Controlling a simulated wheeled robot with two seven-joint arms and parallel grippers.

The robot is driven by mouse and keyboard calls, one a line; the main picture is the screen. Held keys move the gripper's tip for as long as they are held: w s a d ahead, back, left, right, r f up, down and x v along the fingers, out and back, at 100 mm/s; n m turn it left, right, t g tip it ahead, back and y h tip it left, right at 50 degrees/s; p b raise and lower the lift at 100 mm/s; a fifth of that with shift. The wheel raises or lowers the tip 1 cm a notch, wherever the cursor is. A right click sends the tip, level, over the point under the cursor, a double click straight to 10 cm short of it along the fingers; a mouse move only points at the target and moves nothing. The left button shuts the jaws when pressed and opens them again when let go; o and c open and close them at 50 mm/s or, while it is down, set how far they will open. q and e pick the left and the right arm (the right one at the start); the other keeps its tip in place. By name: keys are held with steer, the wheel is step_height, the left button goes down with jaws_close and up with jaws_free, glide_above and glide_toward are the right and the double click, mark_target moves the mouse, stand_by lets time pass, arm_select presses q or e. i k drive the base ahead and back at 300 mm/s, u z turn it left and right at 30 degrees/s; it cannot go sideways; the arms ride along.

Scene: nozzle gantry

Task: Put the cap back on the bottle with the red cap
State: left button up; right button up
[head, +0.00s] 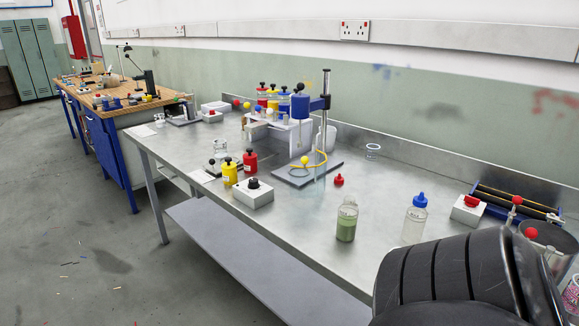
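A small red cap (338,180) lies by itself on the steel bench, behind an uncapped clear bottle (346,222) with green contents. The bottle stands upright near the front edge of the bench, its neck bare. The cap and the bottle are apart. Neither of my grippers shows in the head view. A black ribbed part of my own arm fills the lower right corner and hides the bench there.
A clear bottle with a blue cap (415,219) stands right of the green one. Behind left are a gantry stand (324,115) on a dark plate, a white box with a black knob (253,193), and red and yellow bottles (230,173). Bare bench (300,222) lies left of the green bottle.

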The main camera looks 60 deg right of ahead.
mark_target(349, 212)
steer(key=i, duration=1.05)
steer(key=z, duration=1.65)
